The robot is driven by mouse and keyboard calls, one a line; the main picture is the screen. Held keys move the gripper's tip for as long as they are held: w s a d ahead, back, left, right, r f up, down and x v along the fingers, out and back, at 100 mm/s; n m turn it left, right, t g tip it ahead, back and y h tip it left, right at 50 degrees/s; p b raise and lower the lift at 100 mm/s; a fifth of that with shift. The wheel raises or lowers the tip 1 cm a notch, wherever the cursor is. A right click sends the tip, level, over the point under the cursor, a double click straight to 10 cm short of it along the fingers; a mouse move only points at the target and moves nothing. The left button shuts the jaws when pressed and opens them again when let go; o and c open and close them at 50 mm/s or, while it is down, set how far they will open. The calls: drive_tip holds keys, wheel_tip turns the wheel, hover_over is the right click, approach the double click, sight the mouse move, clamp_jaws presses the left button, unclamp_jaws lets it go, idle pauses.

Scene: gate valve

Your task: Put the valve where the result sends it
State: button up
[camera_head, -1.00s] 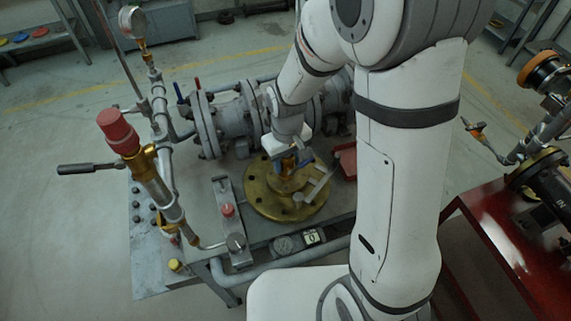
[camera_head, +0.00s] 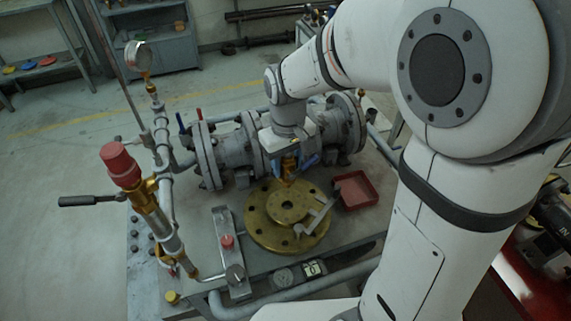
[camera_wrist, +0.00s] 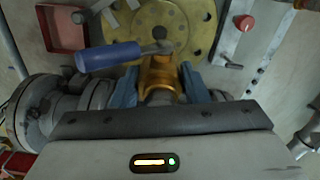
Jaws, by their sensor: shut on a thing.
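My gripper (camera_head: 291,163) is shut on a small brass valve (camera_wrist: 158,72) with a blue lever handle (camera_wrist: 108,56). In the wrist view the blue fingertips stand on both sides of the brass body, and the lever points left. The head view shows the brass valve (camera_head: 288,168) beneath my wrist, behind and above the round brass flange (camera_head: 260,225). The flange lies on the grey bench, and its dark centre hole is uncovered. A grey clamp arm (camera_head: 318,215) reaches over its right side. Whether the valve touches anything below is hard to tell.
A red tray (camera_head: 355,190) sits right of the flange. Behind it runs a large grey flanged pipe assembly (camera_head: 230,148). A red-capped pump with a lever (camera_head: 120,163) stands left. A small display (camera_head: 313,268), unreadable, is at the bench front. A red stand (camera_head: 530,275) is at right.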

drive_tip(key=shift+r+p, duration=1.1)
drive_tip(key=shift+r, duration=0.55)
